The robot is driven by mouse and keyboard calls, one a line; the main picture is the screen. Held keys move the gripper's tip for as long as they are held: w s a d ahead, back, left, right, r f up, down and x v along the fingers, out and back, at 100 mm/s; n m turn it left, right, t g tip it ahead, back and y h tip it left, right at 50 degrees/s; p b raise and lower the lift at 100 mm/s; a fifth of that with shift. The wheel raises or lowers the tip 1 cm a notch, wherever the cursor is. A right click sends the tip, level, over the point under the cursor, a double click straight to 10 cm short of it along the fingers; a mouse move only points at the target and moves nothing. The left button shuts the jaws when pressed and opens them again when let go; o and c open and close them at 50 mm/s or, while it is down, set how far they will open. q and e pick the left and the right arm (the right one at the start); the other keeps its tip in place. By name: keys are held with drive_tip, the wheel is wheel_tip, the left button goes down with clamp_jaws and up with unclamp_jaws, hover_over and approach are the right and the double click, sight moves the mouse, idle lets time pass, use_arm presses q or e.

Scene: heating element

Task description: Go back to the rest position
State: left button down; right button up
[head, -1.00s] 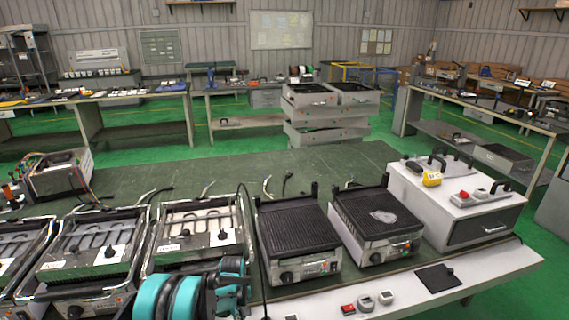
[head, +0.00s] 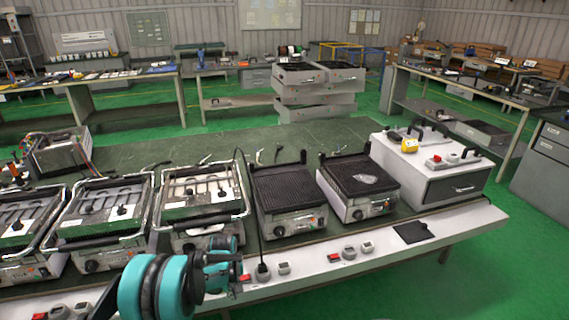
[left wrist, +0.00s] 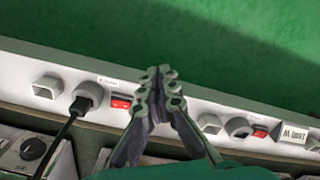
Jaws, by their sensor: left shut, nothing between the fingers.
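My left gripper (head: 238,273) is at the lower middle of the head view, at the end of a teal and black arm, in front of the workbench's white front panel (head: 380,241). In the left wrist view the gripper's fingers (left wrist: 158,78) are shut together with nothing between them. They appear over the white panel, beside a red switch (left wrist: 121,103) and a black plug (left wrist: 82,105). Whether they touch the panel cannot be told. My right gripper is not in view.
Several grills stand along the bench, including a ridged-plate grill (head: 286,200) and another ridged one (head: 358,186). A white box unit (head: 436,171) stands at the right end of the bench. The green floor (head: 480,265) in front of the bench's right part is clear.

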use_arm(q)
drive_tip(key=s+r+m+t, duration=0.2)
drive_tip(key=s+r, duration=0.3)
drive_tip(key=r, duration=0.4)
drive_tip(key=s+r+m+t, duration=0.15)
drive_tip(key=s+r, duration=0.35)
drive_tip(key=r, duration=0.5)
drive_tip(key=s+r+m+t, duration=0.1)
drive_tip(key=s+r+m, duration=0.1)
drive_tip(key=s, duration=0.5)
drive_tip(key=s+r+m+t, duration=0.2)
drive_tip(key=s+m, duration=0.1)
drive_tip(key=s, duration=0.5)
drive_tip(key=shift+s, duration=0.2)
